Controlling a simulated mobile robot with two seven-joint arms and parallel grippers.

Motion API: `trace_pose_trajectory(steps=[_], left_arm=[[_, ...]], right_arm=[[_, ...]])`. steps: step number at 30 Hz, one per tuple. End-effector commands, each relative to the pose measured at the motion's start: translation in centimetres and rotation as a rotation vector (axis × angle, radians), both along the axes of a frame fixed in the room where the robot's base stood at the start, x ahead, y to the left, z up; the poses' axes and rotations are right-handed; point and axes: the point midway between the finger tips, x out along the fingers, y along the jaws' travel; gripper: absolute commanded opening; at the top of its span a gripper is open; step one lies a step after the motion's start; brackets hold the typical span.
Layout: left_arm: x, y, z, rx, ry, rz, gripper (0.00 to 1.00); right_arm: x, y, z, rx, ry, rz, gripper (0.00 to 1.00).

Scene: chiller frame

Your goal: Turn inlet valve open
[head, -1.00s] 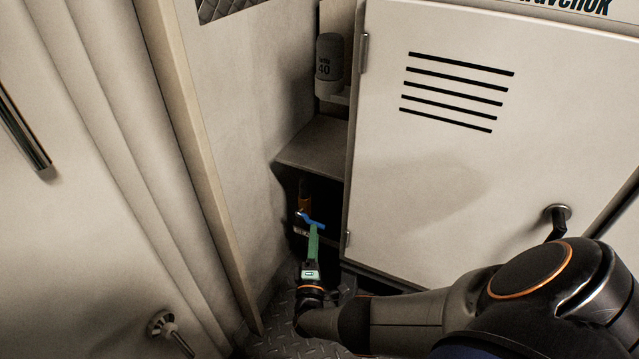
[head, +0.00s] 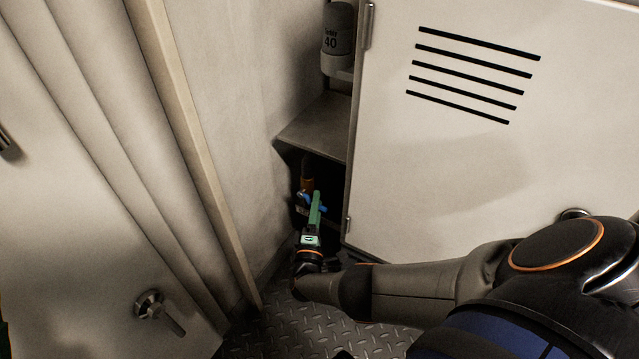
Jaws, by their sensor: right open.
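The inlet valve's blue handle (head: 322,208) shows in the dark opening below the grey shelf, on a copper-coloured pipe (head: 307,177). My right gripper (head: 315,199) reaches into the opening from below, its green fingers at the blue handle and covering part of it. The gripper is open. I cannot tell whether the fingers touch the handle. My left gripper is not in view.
A white louvred cabinet door (head: 450,150) stands right of the opening. The grey shelf (head: 317,128) juts out above it, with a bottle marked 40 (head: 338,35) higher up. A wall is close on the left. Checker-plate floor (head: 310,325) lies below.

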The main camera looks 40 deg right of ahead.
Motion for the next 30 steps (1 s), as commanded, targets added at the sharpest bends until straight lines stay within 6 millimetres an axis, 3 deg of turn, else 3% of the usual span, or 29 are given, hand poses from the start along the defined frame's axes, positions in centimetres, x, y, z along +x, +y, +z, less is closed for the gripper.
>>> trace_pose_trajectory(steps=[8, 21, 30], left_arm=[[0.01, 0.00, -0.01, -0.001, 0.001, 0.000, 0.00], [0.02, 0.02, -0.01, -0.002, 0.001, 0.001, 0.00], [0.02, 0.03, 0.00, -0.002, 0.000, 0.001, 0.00]], right_arm=[[0.03, 0.05, 0.01, 0.000, 0.000, 0.000, 0.48], [0.01, 0.03, 0.01, 0.000, 0.000, 0.000, 0.00], [0.01, 0.01, 0.02, -0.001, -0.001, 0.000, 0.00]])
